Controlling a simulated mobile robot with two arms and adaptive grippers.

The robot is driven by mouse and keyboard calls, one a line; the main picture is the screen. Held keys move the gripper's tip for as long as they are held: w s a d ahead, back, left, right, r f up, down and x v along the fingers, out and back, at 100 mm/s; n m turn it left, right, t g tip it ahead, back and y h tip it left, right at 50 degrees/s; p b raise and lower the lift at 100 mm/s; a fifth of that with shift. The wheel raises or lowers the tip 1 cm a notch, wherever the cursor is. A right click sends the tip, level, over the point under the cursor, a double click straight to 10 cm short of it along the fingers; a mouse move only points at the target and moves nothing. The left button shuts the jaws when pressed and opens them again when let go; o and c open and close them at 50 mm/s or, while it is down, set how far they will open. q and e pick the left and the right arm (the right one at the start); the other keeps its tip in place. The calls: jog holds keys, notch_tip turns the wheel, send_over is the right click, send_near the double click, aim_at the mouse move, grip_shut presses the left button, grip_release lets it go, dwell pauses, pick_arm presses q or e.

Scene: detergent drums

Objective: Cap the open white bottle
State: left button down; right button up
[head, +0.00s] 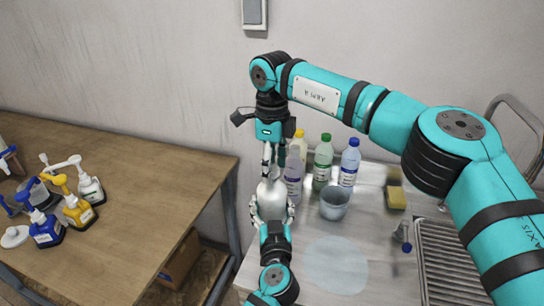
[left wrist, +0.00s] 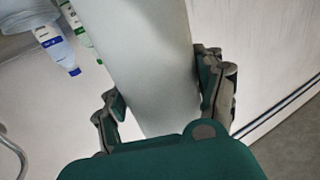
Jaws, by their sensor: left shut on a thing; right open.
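The white bottle (head: 271,200) stands upright at the left edge of the grey worktop. My left gripper (head: 272,212) is shut around its body from the near side. In the left wrist view, the bottle (left wrist: 155,65) fills the space between the fingers of my left gripper (left wrist: 165,110). My right gripper (head: 271,165) points down over the bottle's top, its fingers open around the neck area. The bottle's mouth is hidden by these fingers, and I cannot tell whether a cap is there.
Close right of the bottle stand a purple-tinted bottle (head: 293,180), a green bottle (head: 323,165), a blue-capped bottle (head: 350,165) and a grey cup (head: 334,204). A sponge (head: 396,197) lies farther right. Several pump bottles stand on the wooden table (head: 140,220).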

jog(key=shift+c, duration=0.3)
grip_shut()
dwell(0.3)
jog(key=shift+o, duration=0.9)
grip_release()
jog(key=shift+r, duration=0.1)
notch_tip(320, 180, up, 12)
